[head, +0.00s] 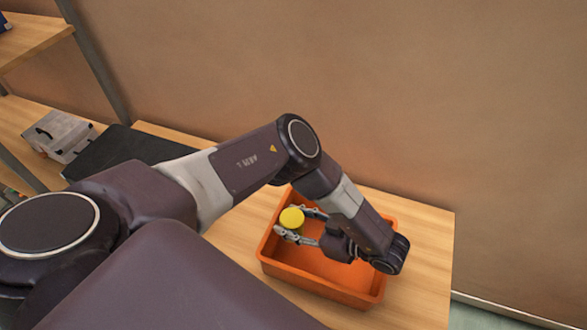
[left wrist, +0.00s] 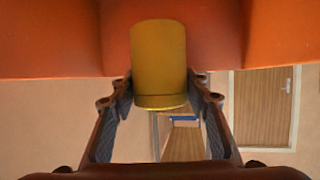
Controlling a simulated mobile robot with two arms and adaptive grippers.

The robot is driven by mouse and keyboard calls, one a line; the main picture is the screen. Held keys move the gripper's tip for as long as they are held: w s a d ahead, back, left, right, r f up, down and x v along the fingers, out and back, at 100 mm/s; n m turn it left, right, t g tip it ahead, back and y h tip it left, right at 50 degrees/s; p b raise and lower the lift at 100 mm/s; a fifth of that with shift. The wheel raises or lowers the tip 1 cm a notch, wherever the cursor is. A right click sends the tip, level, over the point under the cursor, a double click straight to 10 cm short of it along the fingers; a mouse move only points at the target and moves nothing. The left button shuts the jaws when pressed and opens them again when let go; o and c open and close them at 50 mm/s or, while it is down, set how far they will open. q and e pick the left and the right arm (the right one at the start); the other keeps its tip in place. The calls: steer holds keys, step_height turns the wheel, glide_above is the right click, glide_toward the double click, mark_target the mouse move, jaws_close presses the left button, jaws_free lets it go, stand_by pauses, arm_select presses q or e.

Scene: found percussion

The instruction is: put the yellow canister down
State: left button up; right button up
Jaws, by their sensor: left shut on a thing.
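The yellow canister (head: 291,218) is between the fingers of my left gripper (head: 300,226), at the left side of the orange tray (head: 318,290) in the head view. In the left wrist view the yellow canister (left wrist: 159,62) sits between both fingertips of the left gripper (left wrist: 160,90), with the orange tray wall (left wrist: 60,45) behind it. My left gripper is shut on the canister. Whether the canister's base touches the tray floor cannot be told. My right gripper is not in view.
The orange tray stands on a light wooden table (head: 425,235) against a brown wall. The tray floor to the right of the canister looks empty, partly covered by my arm. A grey case (head: 62,138) and a dark flat panel (head: 125,150) are at the far left.

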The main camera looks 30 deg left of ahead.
arm_select(q)
steer(key=shift+f+b, duration=0.5)
steer(key=shift+f, duration=3.1)
steer(key=shift+f, duration=0.1)
steer(key=shift+f, duration=0.15)
steer(key=o, duration=1.2)
steer(key=shift+r, duration=0.3)
steer(key=b+v, duration=0.1)
steer(key=v, duration=0.6)
steer(key=shift+d+f+b, duration=0.1)
steer(key=shift+d+b, duration=0.05)
steer(key=shift+b, duration=0.15)
steer(key=shift+d, duration=0.1)
